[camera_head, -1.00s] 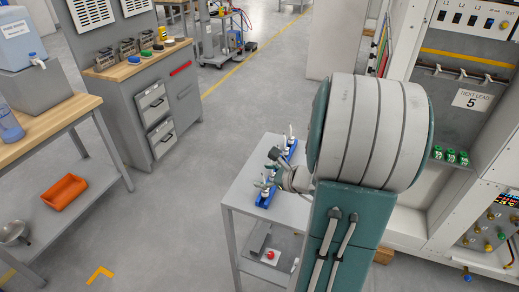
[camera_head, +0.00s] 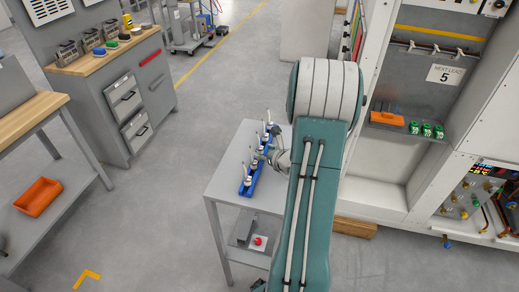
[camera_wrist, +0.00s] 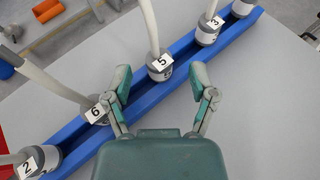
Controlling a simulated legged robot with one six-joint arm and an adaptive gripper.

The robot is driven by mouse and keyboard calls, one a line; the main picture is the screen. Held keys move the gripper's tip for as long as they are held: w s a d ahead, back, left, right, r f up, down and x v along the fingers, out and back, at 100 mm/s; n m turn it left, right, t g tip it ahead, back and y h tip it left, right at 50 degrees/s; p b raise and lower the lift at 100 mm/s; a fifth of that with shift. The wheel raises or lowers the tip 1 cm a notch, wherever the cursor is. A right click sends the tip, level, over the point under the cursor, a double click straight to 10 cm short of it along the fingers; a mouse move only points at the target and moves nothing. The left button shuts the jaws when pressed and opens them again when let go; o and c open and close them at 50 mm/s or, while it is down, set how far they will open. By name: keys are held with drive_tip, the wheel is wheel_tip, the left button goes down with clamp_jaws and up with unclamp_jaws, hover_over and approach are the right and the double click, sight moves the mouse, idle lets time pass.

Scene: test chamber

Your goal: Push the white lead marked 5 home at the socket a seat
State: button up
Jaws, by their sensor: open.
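The white lead marked 5 (camera_wrist: 152,35) stands in a blue rack (camera_wrist: 122,107) in the wrist view, its grey-collared base carrying the 5 tag. My gripper (camera_wrist: 161,82) is open, with one finger to each side of the lead's base and nothing held. The lead's base lies between and slightly beyond the fingertips; I cannot tell whether either finger touches it. In the head view the blue rack (camera_head: 247,187) is on a grey table, and my arm hides part of it. I cannot make out socket a in either view.
Leads tagged 6 (camera_wrist: 97,112), 2 (camera_wrist: 30,165) and 3 (camera_wrist: 210,28) stand close by in the same rack. A white cabinet with a "NEXT LEAD 5" sign (camera_head: 444,75) is at right. Open floor lies left of the grey table (camera_head: 229,165).

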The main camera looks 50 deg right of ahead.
drive_tip(key=x, duration=0.2)
drive_tip(key=shift+w+d+f, duration=0.2)
drive_tip(key=shift+w, duration=0.1)
drive_tip(key=shift+a+r, duration=0.1)
drive_tip(key=shift+a, duration=0.1)
drive_tip(key=shift+a, duration=0.1)
drive_tip(key=c, duration=0.9)
clamp_jaws()
drive_tip(key=shift+s, duration=0.1)
drive_tip(key=shift+r, duration=0.1)
